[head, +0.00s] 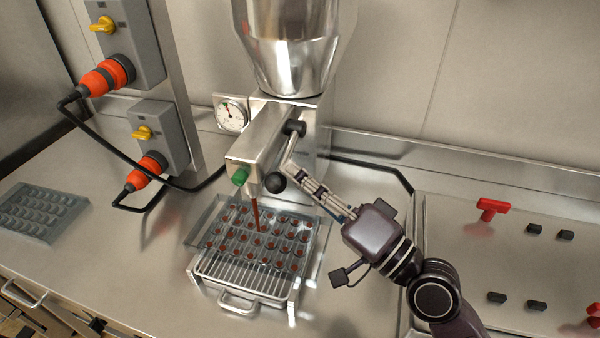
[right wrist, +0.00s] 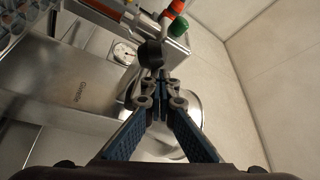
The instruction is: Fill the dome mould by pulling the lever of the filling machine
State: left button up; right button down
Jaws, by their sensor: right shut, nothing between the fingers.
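The filling machine (head: 265,145) stands at the back with a steel hopper on top. Its lever (head: 291,152) hangs downward from a black pivot and ends in a black ball knob (head: 275,182). A brown stream (head: 256,213) runs from the spout into the dome mould (head: 213,225), whose cavities show brown filling. My right gripper (head: 291,176) is shut and empty, its tips beside the lever and knob; contact is unclear. In the right wrist view the shut fingertips (right wrist: 161,82) are close to a black knob (right wrist: 151,53). My left gripper is not in view.
The mould sits over a slatted rack (head: 240,278) with a front handle. A grey empty mould (head: 42,212) lies at left. Cables and orange plugs (head: 108,75) are behind it. A panel with a red handle (head: 492,208) is at right.

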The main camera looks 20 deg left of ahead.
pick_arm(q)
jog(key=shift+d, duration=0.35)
pick_arm(e)
jog(key=shift+s+a+f, duration=0.15)
jog(key=shift+s+a, duration=0.05)
jog(key=shift+s, duration=0.05)
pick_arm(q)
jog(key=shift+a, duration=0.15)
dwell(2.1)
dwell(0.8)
pick_arm(e)
jog(key=shift+w+r+p, duration=0.1)
jog(key=shift+r+p, duration=0.3)
jog(key=shift+r, duration=0.05)
pick_arm(q)
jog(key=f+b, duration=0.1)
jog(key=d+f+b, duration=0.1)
jog(key=b, duration=0.1)
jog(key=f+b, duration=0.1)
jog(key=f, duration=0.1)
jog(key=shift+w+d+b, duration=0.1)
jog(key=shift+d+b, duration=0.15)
jog(key=shift+b, duration=0.1)
pick_arm(e)
jog(key=d+f, duration=0.1)
jog(key=d, duration=0.8)
jog(key=shift+d, duration=0.35)
jog(key=shift+f, duration=0.1)
